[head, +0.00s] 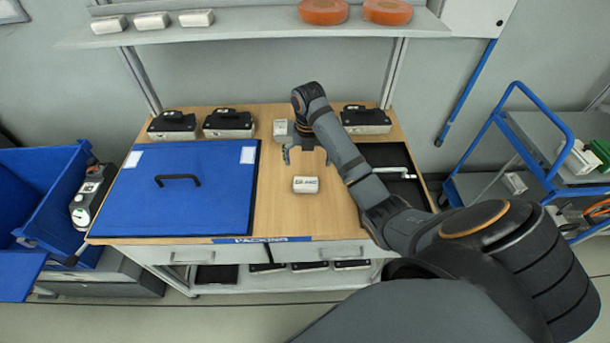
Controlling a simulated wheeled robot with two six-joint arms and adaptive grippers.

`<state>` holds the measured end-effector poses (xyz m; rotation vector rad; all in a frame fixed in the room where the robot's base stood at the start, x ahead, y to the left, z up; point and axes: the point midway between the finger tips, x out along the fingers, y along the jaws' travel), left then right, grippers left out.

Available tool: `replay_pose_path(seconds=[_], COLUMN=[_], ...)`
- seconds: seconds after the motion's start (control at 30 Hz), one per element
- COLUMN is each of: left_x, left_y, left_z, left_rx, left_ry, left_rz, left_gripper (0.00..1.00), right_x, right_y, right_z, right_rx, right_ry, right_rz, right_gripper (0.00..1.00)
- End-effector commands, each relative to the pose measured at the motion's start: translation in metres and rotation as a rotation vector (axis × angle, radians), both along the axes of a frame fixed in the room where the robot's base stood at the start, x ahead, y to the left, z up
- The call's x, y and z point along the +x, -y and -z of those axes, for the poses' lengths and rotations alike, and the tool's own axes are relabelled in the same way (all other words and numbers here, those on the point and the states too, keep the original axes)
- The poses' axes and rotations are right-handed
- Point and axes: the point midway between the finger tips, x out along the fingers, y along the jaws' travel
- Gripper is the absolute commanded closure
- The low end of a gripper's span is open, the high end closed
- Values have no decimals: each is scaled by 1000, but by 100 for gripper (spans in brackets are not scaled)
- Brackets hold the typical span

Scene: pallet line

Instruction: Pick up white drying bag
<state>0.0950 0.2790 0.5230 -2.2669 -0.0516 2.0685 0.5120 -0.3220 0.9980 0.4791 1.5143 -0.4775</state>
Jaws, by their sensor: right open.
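The white drying bag (306,185), a small white pack with dark print, lies flat on the bare wood of the packing table (275,218). My right gripper (306,156) is open and empty. In the picture it shows just behind and above the bag, fingers apart and pointing down, not touching it. My right arm comes in from the lower right. My left gripper is not in view.
A blue lid (190,215) with a black handle covers the table's left. A dark tray (393,158) lies right, partly behind my arm. Black-and-white devices (229,123) stand along the back. A shelf (260,27) hangs above; a blue cart (545,165) stands right.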

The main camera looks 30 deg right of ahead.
Motion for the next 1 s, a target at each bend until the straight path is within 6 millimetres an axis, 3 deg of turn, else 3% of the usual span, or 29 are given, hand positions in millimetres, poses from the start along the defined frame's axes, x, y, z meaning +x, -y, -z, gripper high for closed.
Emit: replay_pose_path(seconds=[0.03,0.2,0.4,0.53,0.6,0.77,1.0], left_x=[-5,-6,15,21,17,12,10], left_y=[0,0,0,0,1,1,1], left_z=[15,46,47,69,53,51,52], left_rx=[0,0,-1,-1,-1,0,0], left_ry=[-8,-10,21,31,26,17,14], left_rz=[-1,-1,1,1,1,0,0], left_gripper=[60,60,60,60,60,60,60], right_x=[0,0,1,2,2,3,3], right_y=[0,-1,-1,-2,-3,-3,-3], right_z=[16,45,49,72,74,95,98], right_rx=[1,0,0,1,0,0,0], right_ry=[-1,1,1,1,-2,0,2], right_rz=[0,2,2,2,4,3,3], right_gripper=[0,0,0,0,0,0,0])
